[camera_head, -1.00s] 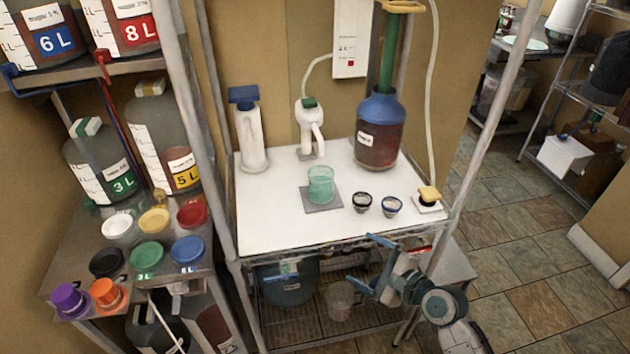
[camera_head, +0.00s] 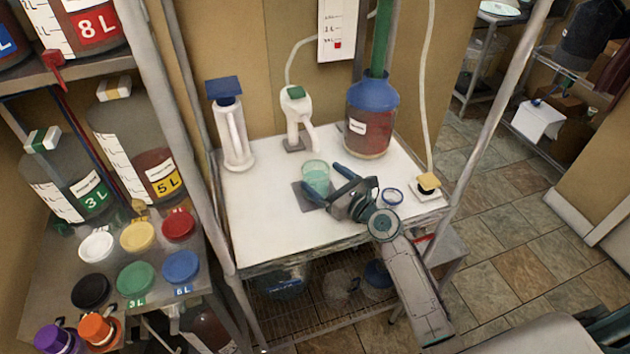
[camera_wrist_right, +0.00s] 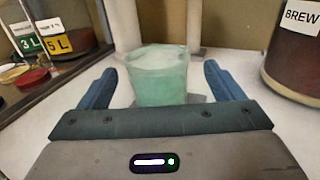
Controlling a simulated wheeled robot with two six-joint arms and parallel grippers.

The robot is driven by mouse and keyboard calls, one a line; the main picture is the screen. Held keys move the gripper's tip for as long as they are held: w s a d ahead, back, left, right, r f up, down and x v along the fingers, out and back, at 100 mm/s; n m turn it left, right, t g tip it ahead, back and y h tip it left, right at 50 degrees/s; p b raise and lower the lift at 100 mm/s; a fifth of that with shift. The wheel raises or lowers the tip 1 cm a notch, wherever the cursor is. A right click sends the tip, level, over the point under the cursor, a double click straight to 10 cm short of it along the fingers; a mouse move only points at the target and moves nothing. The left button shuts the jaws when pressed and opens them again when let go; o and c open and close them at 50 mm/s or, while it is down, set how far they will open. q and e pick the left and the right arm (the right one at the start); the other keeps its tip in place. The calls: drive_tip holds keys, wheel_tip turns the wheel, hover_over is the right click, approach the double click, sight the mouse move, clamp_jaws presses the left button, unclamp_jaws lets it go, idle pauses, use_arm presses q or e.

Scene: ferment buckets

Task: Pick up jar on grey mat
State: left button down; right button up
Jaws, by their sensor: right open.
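The jar (camera_head: 316,176) is a small clear green glass jar, standing upright on the grey mat (camera_head: 303,194) on the white tabletop. My right gripper (camera_head: 325,184) is over the table, right beside the jar, with its open fingers pointing at it. In the right wrist view the jar (camera_wrist_right: 158,76) appears between the two blue fingers, slightly beyond them, with gaps at both sides. The mat (camera_wrist_right: 195,98) shows partly behind the jar there. My left gripper is not in view.
A blue-topped carboy of dark red liquid (camera_head: 370,125) stands behind and right of the jar. White dispensers (camera_head: 297,118) and (camera_head: 234,135) stand behind it. The table's left front (camera_head: 255,235) is clear.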

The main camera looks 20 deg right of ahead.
sight(307, 165)
drive_tip(key=x, duration=0.3)
drive_tip(key=shift+w+a+r+p, duration=0.15)
drive_tip(key=shift+a+r+p, duration=0.05)
drive_tip(key=shift+r+p, duration=0.1)
drive_tip(key=shift+w+a+f, duration=0.1)
drive_tip(key=shift+w+f, duration=0.05)
drive_tip(key=c, duration=1.4)
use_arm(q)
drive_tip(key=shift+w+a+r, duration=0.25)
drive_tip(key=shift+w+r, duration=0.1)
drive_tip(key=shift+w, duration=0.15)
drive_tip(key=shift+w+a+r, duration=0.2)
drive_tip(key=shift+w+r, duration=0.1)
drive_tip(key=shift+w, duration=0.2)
